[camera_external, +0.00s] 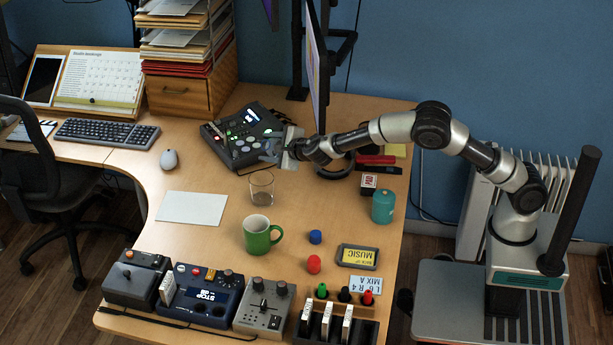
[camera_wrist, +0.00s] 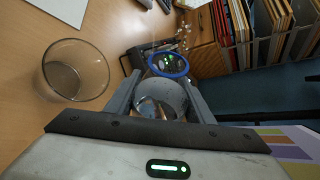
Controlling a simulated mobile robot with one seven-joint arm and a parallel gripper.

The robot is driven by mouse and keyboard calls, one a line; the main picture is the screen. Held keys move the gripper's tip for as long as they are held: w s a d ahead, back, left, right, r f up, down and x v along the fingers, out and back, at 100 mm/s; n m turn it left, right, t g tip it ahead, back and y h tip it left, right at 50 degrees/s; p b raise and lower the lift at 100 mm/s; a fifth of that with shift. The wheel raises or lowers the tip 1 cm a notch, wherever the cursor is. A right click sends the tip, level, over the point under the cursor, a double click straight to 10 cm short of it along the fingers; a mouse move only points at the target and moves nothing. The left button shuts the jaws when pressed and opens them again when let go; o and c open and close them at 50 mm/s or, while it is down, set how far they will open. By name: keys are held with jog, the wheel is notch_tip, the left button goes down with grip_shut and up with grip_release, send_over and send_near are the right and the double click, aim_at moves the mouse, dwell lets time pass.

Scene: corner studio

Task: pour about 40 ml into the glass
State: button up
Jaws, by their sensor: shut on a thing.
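The glass (camera_external: 261,188) is clear and stands upright on the desk, below and left of my gripper in the external view. It also shows at the left of the wrist view (camera_wrist: 77,72). I cannot tell whether it holds liquid. My gripper (camera_external: 279,152) is shut on a see-through vessel with a blue rim (camera_wrist: 167,65). The vessel is between the fingers in the wrist view, apart from the glass. In the external view it is small and blends with the console behind it, so its tilt and contents are unclear.
A black console (camera_external: 235,135) lies behind my gripper. A green mug (camera_external: 260,235) stands in front of the glass, and a white sheet (camera_external: 192,208) lies to its left. A teal canister (camera_external: 383,206) stands at right. A monitor (camera_external: 317,65) rises behind my arm.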

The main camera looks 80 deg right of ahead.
jog(key=shift+s+d+f+n+g+h+p, duration=0.15)
jog(key=shift+d+f+n+h+p, duration=0.15)
jog(key=shift+f+n+h+p, duration=0.35)
jog(key=shift+s+d+f+n+g+h+p, duration=0.15)
jog(key=shift+d+f+n+h+p, duration=0.3)
jog(key=shift+n+p, duration=0.35)
jog(key=shift+s+d+f+n+h+p, duration=0.2)
jog(key=shift+f+n+h+p, duration=0.4)
jog(key=shift+p, duration=0.2)
jog(key=shift+r+n+h+p, duration=0.3)
jog(key=shift+r+n+p, duration=0.2)
jog(key=shift+p, duration=0.75)
jog(key=shift+s+d, duration=0.1)
jog(key=shift+d, duration=0.05)
jog(key=shift+s+d+f, duration=0.1)
jog(key=shift+s+d, duration=0.35)
jog(key=shift+d, duration=0.05)
jog(key=shift+d+r, duration=0.1)
jog(key=shift+r, duration=0.1)
